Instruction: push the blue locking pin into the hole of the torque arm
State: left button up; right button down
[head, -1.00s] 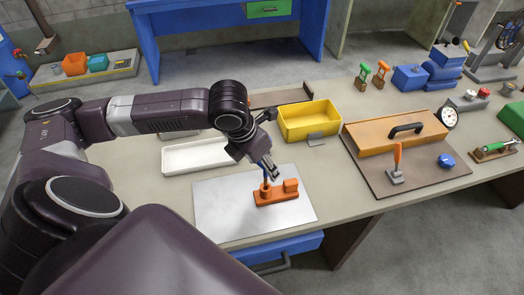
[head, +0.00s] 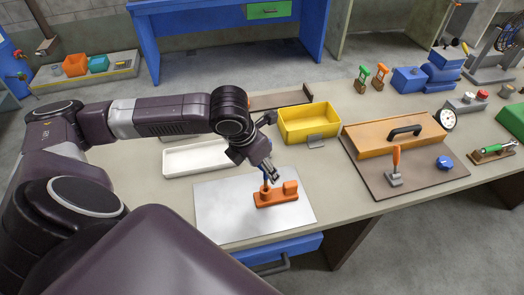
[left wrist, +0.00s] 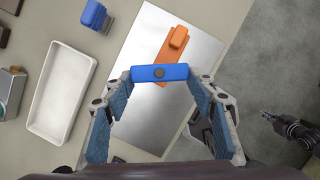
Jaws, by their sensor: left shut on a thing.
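The orange torque arm (head: 277,199) lies on a pale metal sheet (head: 222,220), with a round post at its left end and a block at its right. It also shows in the left wrist view (left wrist: 174,45), partly covered by the pin. My left gripper (head: 272,175) is shut on the blue locking pin (left wrist: 160,73), whose bar spans between the fingertips. In the head view a bit of the pin (head: 264,174) shows just above the left post. How far it sits in the hole is hidden. What looks like my right gripper (left wrist: 283,122) is small at the right of the left wrist view.
A white tray (head: 197,158) and a yellow bin (head: 309,122) stand behind the sheet. To the right, a brown board (head: 425,181) carries an orange-handled clamp (head: 396,165) and a blue knob (head: 444,162). The sheet around the torque arm is clear.

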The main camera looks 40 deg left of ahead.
pick_arm(q)
jog(key=shift+f, duration=0.2)
jog(key=shift+f+b, duration=1.1)
jog(key=shift+f, duration=1.3)
jog(key=o, duration=1.3)
jog(key=shift+c, duration=0.2)
jog(key=shift+r, duration=0.15)
jog(key=v, duration=1.1)
jog(key=shift+r, duration=0.4)
jog(key=shift+s, duration=0.1)
